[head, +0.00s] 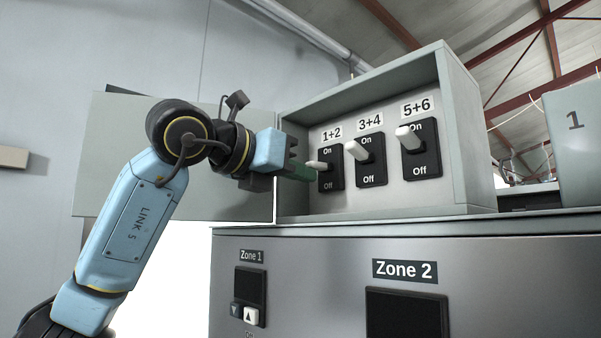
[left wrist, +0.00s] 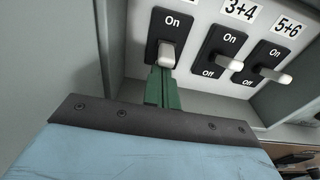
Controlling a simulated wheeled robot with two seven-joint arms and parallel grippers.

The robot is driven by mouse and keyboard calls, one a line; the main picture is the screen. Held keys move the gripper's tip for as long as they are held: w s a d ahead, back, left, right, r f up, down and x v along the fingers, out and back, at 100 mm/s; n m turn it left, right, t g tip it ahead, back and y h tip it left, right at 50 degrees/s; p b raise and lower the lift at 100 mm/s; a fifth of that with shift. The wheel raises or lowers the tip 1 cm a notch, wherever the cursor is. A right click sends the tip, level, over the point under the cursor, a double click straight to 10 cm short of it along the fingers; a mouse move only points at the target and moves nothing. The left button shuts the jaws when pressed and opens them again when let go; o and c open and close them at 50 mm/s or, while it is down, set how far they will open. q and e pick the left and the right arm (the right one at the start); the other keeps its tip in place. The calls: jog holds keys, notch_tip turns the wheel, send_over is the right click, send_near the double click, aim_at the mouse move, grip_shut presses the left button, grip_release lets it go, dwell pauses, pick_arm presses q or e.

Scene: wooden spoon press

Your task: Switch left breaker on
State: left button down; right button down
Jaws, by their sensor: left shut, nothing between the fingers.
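The left breaker, a black switch labelled 1+2 (head: 331,180), sits at the left in the open grey box in the head view. It also shows in the left wrist view (left wrist: 155,47). Its white lever (left wrist: 168,54) sticks out below the "On" mark; I cannot tell whether it is up or down. My left gripper (head: 304,172) is shut and empty, its green fingertips close to the lever from the left in the head view. In the left wrist view the fingers (left wrist: 161,87) are just below the lever; contact is unclear. They hide the "Off" mark there.
Breakers 3+4 (head: 371,170) and 5+6 (head: 421,160) are to the right in the same box (head: 462,150). The box door (head: 160,185) stands open at the left, behind my arm. A metal cabinet (head: 330,285) with Zone 1 and Zone 2 panels is below.

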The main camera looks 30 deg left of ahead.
pick_arm(q)
jog(key=shift+s+r, duration=0.15)
jog(key=shift+r, duration=0.45)
jog(key=shift+f, duration=0.15)
jog(key=r+b+v, duration=0.1)
jog(key=b+v, duration=0.2)
jog(key=v, duration=0.6)
jog(key=shift+r+b, duration=0.35)
jog(key=shift+r, duration=0.1)
